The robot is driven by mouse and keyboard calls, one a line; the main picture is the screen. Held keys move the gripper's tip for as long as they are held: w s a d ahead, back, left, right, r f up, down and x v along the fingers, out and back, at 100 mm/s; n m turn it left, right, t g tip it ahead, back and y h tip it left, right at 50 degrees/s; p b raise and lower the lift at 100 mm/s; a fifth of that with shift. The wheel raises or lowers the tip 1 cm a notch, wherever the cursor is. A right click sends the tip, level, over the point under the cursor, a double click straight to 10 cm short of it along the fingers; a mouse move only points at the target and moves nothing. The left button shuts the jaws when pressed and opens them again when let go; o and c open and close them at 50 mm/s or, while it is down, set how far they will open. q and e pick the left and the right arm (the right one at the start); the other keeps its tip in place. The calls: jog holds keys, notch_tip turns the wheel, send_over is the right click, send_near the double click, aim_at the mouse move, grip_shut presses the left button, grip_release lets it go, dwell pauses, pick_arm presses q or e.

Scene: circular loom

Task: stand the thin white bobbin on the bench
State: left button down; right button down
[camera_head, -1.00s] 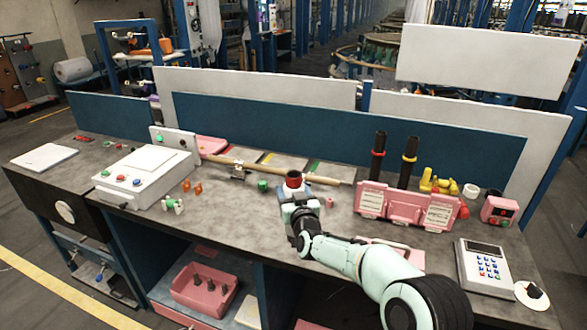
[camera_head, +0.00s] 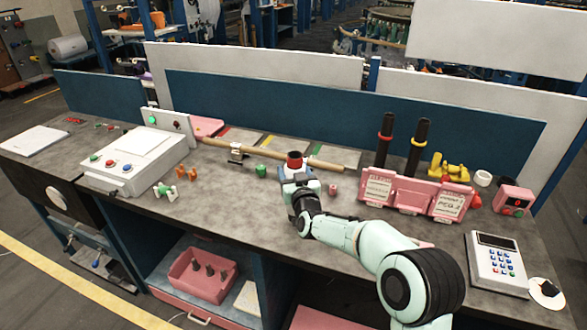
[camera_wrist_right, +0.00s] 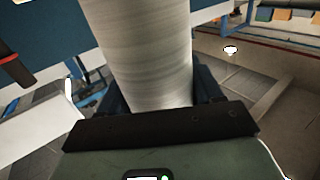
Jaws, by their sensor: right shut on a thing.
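My right gripper (camera_head: 298,184) is over the middle of the bench (camera_head: 235,205). In the right wrist view it is shut on a pale, grey-white cylinder (camera_wrist_right: 142,50), which I take for the thin white bobbin. The cylinder stands out from between the dark fingers and runs past the top of that picture. In the head view, a red, dark-mouthed round top (camera_head: 294,158) shows just above the gripper. I cannot tell whether it belongs to the held bobbin. The gripper hides what is below, so contact with the bench cannot be judged. My left gripper is not in view.
A wooden rod (camera_head: 270,154) lies behind the gripper, and a green spool (camera_head: 261,170) is to its left. Pink card holders (camera_head: 412,196) and two black pegs (camera_head: 386,140) stand to the right. The front-left bench top is mostly clear beside the white button box (camera_head: 135,163).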

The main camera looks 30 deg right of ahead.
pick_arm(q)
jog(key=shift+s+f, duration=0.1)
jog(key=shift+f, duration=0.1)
pick_arm(e)
jog(key=shift+f, duration=0.35)
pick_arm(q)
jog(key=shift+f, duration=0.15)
pick_arm(e)
jog(key=shift+f, duration=0.2)
pick_arm(q)
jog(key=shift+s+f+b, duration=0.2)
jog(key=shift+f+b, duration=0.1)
jog(key=shift+b, duration=0.2)
pick_arm(e)
jog(key=shift+f, duration=0.3)
jog(key=shift+c, duration=0.6)
grip_release()
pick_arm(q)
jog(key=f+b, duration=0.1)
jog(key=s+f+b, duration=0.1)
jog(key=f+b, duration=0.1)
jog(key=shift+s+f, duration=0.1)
pick_arm(e)
jog(key=v, duration=1.3)
jog(key=shift+s, duration=0.15)
